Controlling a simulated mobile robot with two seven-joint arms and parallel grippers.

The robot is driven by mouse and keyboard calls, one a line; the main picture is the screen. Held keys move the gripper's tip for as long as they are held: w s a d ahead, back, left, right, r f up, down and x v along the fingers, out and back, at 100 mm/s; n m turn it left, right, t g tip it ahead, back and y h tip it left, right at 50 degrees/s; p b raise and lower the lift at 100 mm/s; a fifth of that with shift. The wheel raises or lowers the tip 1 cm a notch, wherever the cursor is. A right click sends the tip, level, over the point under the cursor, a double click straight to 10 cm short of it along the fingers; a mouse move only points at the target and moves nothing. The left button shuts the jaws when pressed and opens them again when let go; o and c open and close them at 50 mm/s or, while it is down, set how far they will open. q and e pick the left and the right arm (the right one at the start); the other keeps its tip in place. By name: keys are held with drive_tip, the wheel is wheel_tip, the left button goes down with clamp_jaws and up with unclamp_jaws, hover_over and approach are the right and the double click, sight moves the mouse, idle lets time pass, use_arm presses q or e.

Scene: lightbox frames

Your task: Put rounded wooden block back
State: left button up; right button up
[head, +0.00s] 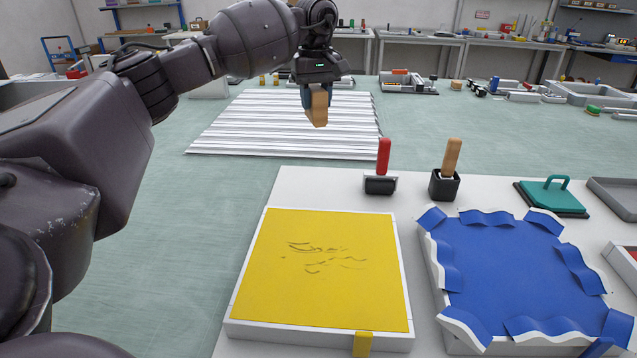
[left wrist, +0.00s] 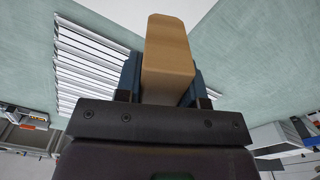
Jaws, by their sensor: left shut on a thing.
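The rounded wooden block (head: 318,108) is tan with a rounded end. My left gripper (head: 314,97) is shut on it and holds it in the air, in front of the white ribbed rack in the head view. In the left wrist view the block (left wrist: 168,55) sticks out between the two dark fingers of the gripper (left wrist: 163,85). The white ribbed rack (head: 270,135) lies on the green table. My right gripper is not in view.
A yellow-topped frame (head: 325,265) and a blue sheet in a white frame (head: 520,270) lie in front. A red-handled roller (head: 383,160), a wooden-handled tool in a black holder (head: 447,172) and a teal-handled pad (head: 552,197) stand behind them. Green table (head: 195,240) at left is clear.

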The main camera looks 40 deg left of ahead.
use_arm(q)
wheel_tip(320, 180, down, 18)
drive_tip(key=shift+f+b, duration=0.15)
drive_tip(key=shift+b, duration=0.55)
drive_tip(key=shift+f, duration=0.1)
drive_tip(key=shift+f, duration=0.15)
drive_tip(key=o, duration=0.8)
